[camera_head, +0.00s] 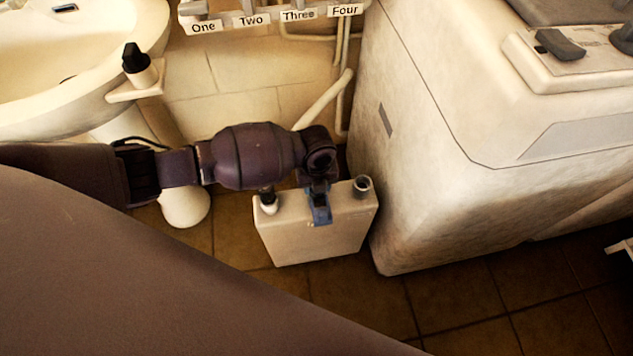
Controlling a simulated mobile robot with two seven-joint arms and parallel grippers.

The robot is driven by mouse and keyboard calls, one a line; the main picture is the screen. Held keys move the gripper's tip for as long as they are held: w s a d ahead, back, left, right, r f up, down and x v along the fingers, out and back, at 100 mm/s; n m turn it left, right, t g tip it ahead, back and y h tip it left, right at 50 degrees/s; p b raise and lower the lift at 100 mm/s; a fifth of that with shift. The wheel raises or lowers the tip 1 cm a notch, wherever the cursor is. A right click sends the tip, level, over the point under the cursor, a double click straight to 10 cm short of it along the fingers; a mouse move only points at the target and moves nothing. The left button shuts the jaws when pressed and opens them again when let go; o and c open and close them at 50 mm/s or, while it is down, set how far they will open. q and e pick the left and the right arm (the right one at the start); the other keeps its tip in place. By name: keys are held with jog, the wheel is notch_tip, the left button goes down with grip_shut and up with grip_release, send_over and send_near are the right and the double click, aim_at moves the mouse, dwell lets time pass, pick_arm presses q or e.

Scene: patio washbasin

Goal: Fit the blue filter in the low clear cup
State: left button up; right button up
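My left arm comes in from the left, and its gripper (319,205) points down at the front top edge of a low white box. A blue-grey piece shows at its tip. I cannot tell whether this is the fingers or the blue filter, nor whether the fingers are shut. The box (318,240) stands on the floor with two small upright fittings on top. The left fitting (269,202) is white with a dark top; the right one (362,187) is a short greyish cup with a dark opening. I cannot tell whether either is the clear cup. My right gripper is not in view.
A white washbasin (85,95) stands at the upper left, with a black-topped white fitting (137,68) on a small ledge. A rail labelled One to Four (272,18) is at the top. A large white appliance (480,150) fills the right. Tiled floor (460,310) is free in front.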

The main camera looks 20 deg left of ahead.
pick_arm(q)
jog(key=shift+f, duration=0.4)
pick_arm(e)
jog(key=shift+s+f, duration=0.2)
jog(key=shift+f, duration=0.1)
pick_arm(q)
jog(key=o, duration=0.6)
jog(key=shift+o, duration=0.2)
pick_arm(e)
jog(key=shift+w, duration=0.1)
pick_arm(q)
jog(key=shift+w+r+p, duration=0.15)
jog(key=shift+r+p, duration=0.15)
jog(key=shift+r, duration=0.6)
jog(key=shift+r+p, duration=2.4)
jog(key=shift+r, duration=2.25)
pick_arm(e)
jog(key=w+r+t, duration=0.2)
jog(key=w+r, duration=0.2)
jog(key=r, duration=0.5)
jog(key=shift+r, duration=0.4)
